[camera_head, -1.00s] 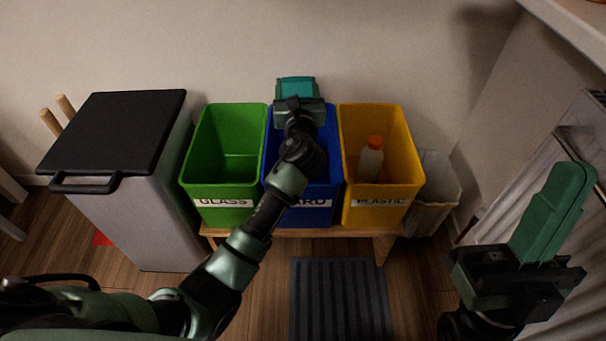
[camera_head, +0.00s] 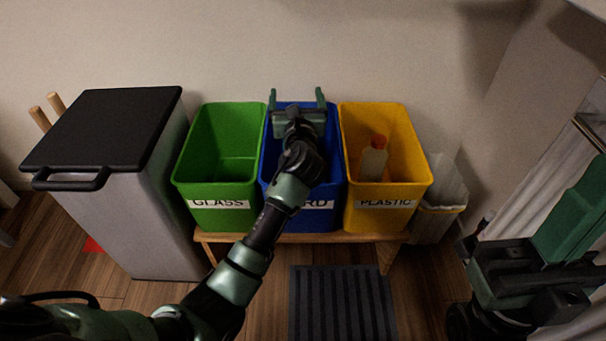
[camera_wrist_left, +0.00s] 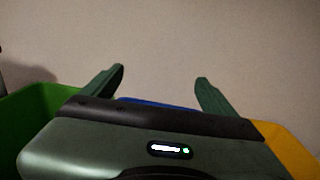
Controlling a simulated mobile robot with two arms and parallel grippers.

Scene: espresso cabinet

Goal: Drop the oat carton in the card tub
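My left gripper (camera_head: 296,96) is over the back of the blue card tub (camera_head: 316,221), its two fingers spread apart with nothing between them. The wrist view also shows the open, empty left gripper (camera_wrist_left: 161,76), with a strip of the blue tub's rim (camera_wrist_left: 155,104) behind it. The oat carton is not visible in either current view. My left arm covers much of the blue tub's inside and part of its label. My right gripper (camera_head: 588,205) is at the right edge, partly cut off, its fingers together with nothing visible in them.
A green glass tub (camera_head: 222,150) stands left of the blue one, and a yellow plastic tub (camera_head: 405,165) holding a bottle (camera_head: 373,162) stands right. All sit on a wooden bench (camera_head: 385,255). A grey bin with a black lid (camera_head: 110,125) stands left. A white basket (camera_head: 440,200) stands right.

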